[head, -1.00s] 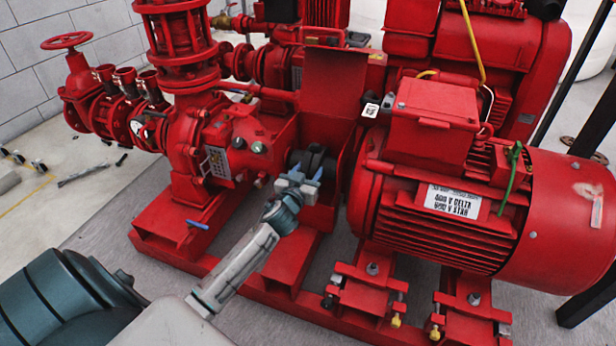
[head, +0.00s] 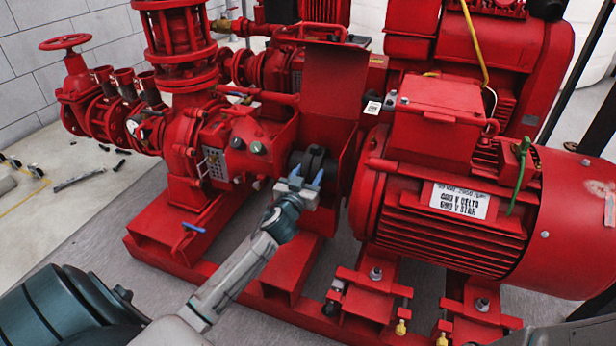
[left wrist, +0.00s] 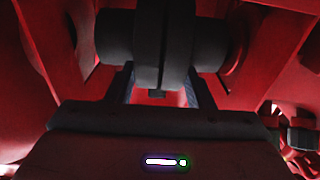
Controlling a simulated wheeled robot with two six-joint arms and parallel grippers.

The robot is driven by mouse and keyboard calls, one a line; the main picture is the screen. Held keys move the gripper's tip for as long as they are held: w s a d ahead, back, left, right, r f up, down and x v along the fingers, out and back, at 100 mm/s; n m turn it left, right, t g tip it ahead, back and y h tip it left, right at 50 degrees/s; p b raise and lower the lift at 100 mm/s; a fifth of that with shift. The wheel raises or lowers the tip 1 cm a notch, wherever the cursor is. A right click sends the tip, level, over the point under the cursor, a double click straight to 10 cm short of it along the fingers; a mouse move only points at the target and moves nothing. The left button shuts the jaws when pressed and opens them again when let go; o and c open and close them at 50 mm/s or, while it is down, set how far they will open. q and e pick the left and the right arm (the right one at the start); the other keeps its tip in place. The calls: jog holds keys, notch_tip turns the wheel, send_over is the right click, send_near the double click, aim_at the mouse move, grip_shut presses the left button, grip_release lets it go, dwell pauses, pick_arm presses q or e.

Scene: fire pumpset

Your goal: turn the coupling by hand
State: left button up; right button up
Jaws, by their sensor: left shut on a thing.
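The dark grey coupling (head: 314,160) sits between the red pump (head: 187,138) and the large red motor (head: 450,205), under a raised red guard (head: 330,80). My left gripper (head: 307,175) reaches it from the front and is shut on it. In the left wrist view the coupling (left wrist: 164,45) fills the upper middle, its thicker middle ring between my two fingers. The exact contact at the fingertips is dark and hard to make out. My right gripper is not in view.
The red base frame (head: 285,275) runs along the front below the coupling. Red guard walls stand close on both sides of the coupling. A blue-handled valve (head: 193,228) is low at the left. Open floor (head: 100,215) lies at the left.

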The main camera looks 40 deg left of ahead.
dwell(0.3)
pick_arm(q)
jog(key=o, duration=1)
jog(key=p+v, duration=0.1)
jog(key=v, duration=0.9)
jog(key=shift+s, duration=0.4)
jog(key=shift+d+f, duration=0.1)
